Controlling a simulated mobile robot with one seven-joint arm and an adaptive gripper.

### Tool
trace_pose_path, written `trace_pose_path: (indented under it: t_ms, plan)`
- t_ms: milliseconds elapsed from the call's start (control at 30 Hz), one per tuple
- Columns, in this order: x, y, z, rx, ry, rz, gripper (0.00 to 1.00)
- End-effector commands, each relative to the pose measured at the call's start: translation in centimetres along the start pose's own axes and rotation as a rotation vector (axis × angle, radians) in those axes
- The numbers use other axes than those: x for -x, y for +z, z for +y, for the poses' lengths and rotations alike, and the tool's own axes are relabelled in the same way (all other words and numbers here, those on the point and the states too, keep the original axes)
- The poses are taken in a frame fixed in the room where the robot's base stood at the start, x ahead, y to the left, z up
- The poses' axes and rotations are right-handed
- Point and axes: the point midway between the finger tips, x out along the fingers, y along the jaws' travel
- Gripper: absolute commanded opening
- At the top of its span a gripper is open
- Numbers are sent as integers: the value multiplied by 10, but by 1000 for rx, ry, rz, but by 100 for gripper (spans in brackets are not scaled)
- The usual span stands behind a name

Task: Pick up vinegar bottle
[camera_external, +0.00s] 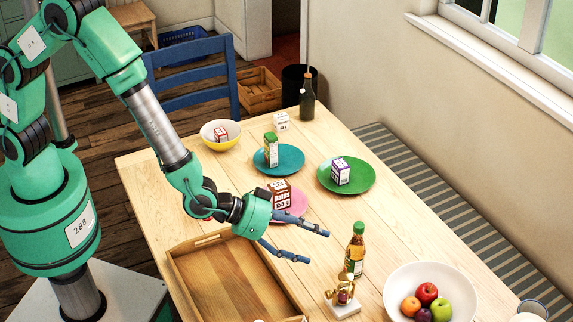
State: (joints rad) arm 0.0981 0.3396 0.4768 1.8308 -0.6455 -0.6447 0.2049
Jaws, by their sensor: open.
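A bottle with amber contents, a green cap and a pale label (354,254) stands upright on the wooden table (400,215), right of my gripper. A dark bottle with an orange-red top (307,100) stands upright at the table's far end. The labels are too small to read, so I cannot tell which one is the vinegar. My gripper (318,247) is open and empty above the table. Its two blue fingers point right toward the amber bottle, with a small visible gap to it.
A small gold figure on a white base (346,309) stands just in front of the amber bottle. A white fruit bowl (460,283) is to its right. A wooden tray (185,285) lies below my arm. Teal (290,160) and green (362,184) plates hold cartons behind.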

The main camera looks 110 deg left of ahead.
Motion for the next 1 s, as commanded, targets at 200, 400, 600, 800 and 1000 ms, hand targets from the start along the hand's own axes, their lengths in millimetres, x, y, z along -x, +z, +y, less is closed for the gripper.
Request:
trace_pose_path:
  t_ms: [200,400,600,800,1000]
  plan:
    - [-42,50,-25,-17,-96,62,70]
    - [-59,76,-42,-30,-153,102,70]
    - [-63,84,-47,-35,-170,115,70]
    - [-63,84,-47,-35,-170,115,70]
    - [-66,83,-48,-35,-170,115,70]
